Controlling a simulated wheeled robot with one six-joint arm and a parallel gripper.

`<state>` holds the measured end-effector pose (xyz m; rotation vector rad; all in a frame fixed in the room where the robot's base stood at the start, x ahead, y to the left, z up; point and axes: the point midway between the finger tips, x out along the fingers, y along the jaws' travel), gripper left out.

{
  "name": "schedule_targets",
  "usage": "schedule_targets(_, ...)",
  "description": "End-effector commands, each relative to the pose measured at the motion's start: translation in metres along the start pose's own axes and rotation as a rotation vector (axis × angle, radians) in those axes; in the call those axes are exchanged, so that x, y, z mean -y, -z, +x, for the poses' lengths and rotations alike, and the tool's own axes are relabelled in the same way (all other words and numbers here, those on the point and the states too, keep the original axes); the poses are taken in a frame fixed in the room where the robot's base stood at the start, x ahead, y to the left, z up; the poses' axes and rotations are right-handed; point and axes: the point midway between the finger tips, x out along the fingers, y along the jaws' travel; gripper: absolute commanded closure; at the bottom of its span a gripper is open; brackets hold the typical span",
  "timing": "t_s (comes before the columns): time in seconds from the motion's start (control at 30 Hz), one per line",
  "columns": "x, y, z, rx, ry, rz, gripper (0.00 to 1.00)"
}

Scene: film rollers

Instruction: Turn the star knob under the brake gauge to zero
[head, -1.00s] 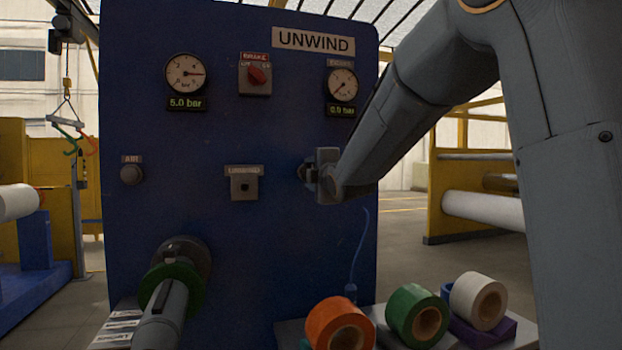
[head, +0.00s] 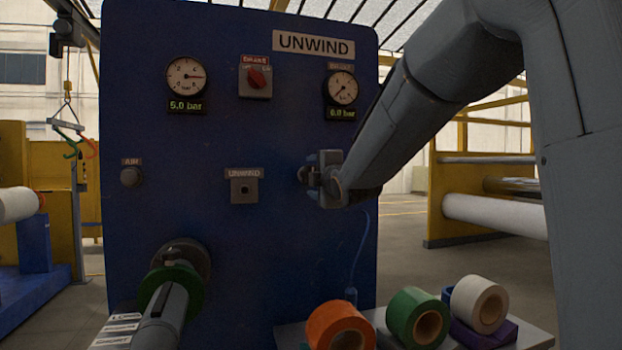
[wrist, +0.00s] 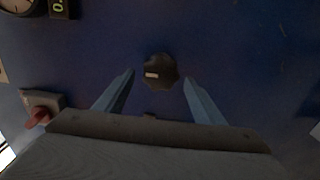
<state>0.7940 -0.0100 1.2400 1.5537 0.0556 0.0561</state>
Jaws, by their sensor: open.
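The star knob (wrist: 160,72) is dark with a pale mark on its face. It sits on the blue panel (head: 225,130), below the brake gauge (head: 342,88) at the upper right. The readout under that gauge appears to show 0.0 bar. My gripper (wrist: 159,78) is open in the wrist view, with one finger left and one right of the knob and a gap on each side. In the head view my gripper (head: 312,178) is at the panel's right edge and mostly hides the knob (head: 302,174).
A second gauge (head: 187,77) reads 5.0 bar. A red brake switch (head: 257,77), an UNWIND box (head: 244,187) and an air knob (head: 131,177) are on the panel. Orange (head: 340,325), green (head: 417,315) and white rolls (head: 479,303) stand below right.

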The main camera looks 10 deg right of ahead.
Motion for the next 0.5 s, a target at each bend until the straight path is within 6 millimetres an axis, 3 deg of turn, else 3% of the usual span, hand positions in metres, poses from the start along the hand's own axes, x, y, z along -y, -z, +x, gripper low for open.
schedule_targets(0.23,0.000,0.000,-0.038,0.000,-0.002,0.001,0.37)
schedule_targets(0.5,0.000,0.001,-0.058,-0.001,-0.001,0.000,0.37)
